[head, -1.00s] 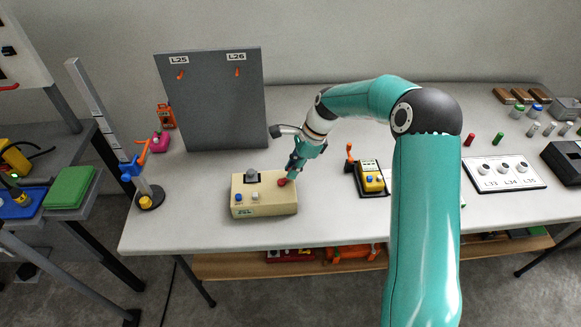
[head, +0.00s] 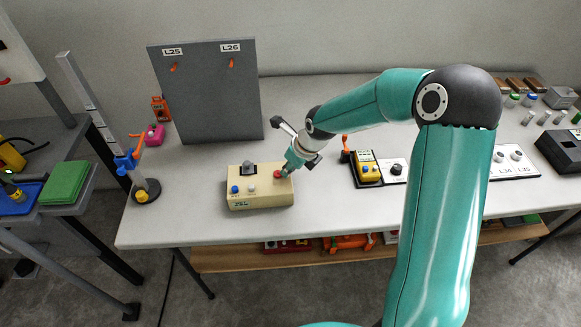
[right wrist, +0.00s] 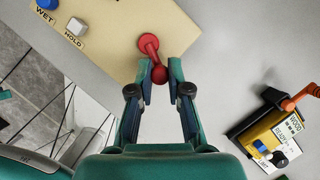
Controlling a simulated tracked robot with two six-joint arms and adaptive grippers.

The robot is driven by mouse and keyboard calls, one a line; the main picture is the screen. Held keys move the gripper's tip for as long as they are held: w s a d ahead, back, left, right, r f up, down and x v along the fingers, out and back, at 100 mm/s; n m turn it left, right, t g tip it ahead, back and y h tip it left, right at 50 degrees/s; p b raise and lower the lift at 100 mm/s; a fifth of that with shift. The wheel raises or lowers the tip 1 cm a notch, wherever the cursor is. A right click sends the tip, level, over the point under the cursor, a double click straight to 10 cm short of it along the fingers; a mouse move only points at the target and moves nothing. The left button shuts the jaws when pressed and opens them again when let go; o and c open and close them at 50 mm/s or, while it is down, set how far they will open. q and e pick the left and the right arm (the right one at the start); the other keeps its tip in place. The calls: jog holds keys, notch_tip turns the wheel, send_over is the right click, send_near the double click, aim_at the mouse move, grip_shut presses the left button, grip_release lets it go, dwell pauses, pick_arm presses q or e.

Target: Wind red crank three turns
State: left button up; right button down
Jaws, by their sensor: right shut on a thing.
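A red crank (right wrist: 149,44) sits on the top of a beige box (head: 262,199), at the box's right end in the head view. In the right wrist view its arm runs from the hub down to a round red knob (right wrist: 158,75). My right gripper (right wrist: 160,68) is shut on that knob, a fingertip at each side. In the head view the right gripper (head: 293,162) comes down from the upper right and partly hides the crank (head: 279,174). My left gripper is not in view.
The box also carries a blue button (head: 235,189), a pale button (head: 252,188) and a dark grey knob (head: 248,169). A grey board (head: 206,98) stands behind it. A yellow device (head: 367,168) with an orange lever lies right. A stand (head: 146,188) is left.

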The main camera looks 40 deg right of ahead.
jog(key=shift+s+a+m+b, duration=0.1)
jog(key=shift+a+m+b, duration=0.05)
jog(key=shift+m+b, duration=0.3)
jog(key=c, duration=1.1)
grip_release()
jog(key=v, duration=1.2)
jog(key=shift+a, duration=0.25)
jog(key=shift+f, duration=0.1)
